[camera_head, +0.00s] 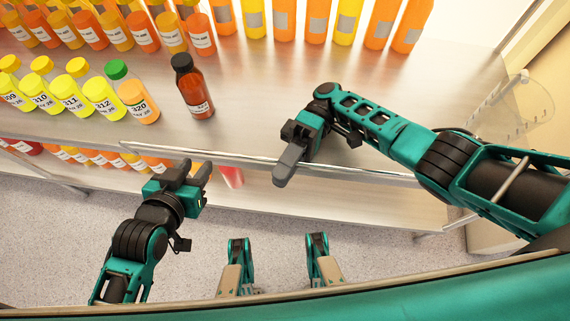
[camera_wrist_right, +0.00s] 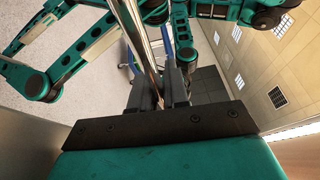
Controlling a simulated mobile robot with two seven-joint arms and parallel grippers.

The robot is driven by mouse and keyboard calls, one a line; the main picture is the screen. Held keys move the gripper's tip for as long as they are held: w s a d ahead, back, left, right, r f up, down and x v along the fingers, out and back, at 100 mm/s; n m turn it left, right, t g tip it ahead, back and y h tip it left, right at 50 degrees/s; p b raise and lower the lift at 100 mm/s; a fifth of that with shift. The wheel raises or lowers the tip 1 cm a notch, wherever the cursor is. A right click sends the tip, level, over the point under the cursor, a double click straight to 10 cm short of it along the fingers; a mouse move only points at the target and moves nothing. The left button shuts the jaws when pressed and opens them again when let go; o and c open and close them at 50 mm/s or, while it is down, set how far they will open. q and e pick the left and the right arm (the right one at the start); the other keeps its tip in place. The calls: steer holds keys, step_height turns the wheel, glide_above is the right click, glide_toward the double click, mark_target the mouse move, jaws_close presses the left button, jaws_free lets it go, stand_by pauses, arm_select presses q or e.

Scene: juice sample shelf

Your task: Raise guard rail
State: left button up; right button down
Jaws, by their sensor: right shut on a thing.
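The guard rail (camera_head: 240,159) is a thin shiny metal bar along the front edge of the upper shelf. In the right wrist view the bar (camera_wrist_right: 138,40) runs lengthwise between the fingers. My right gripper (camera_head: 283,175) is over the shelf's front edge, its fingers pointing down and shut on the rail. Its fingers (camera_wrist_right: 158,82) stand on both sides of the bar in the wrist view. My left gripper (camera_head: 194,170) is in front of the shelf edge, left of the right one. Its two fingers are apart, with nothing seen between them; whether it touches the rail is unclear.
The upper shelf (camera_head: 250,90) carries several juice bottles at the left and back. A dark red bottle with a black cap (camera_head: 192,88) stands nearest its clear middle. More bottles (camera_head: 100,158) stand on a lower level. A clear slotted side panel (camera_head: 515,105) is at the right end.

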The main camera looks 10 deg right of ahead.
steer(key=c, duration=1.2)
jaws_free()
